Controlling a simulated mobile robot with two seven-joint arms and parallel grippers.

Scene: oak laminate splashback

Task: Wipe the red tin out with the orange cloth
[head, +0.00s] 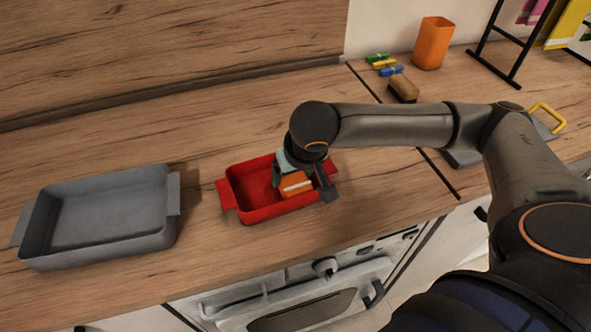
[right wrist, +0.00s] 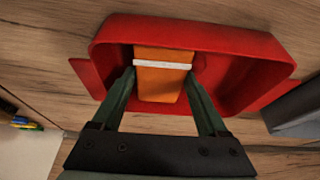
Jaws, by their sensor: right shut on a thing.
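The red tin (head: 249,207) stands on the wooden counter, a rectangular dish with end handles. The orange cloth (head: 296,184) is a folded block with a white band across it. It is in the right part of the tin in the head view; whether it touches the tin floor I cannot tell. My right gripper (right wrist: 160,85) is shut on the cloth, one finger on each side, reaching down into the tin. The tin also shows in the right wrist view (right wrist: 225,40), with the cloth between the fingers (right wrist: 158,88). My left gripper is not in view.
A grey tin (head: 110,210) stands to the left with bare counter between. At the back right are an orange cup (head: 433,43), coloured clips (head: 384,63), a brown brush or sponge (head: 403,89) and a black rack (head: 500,45). An oven (head: 310,295) is below the front edge.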

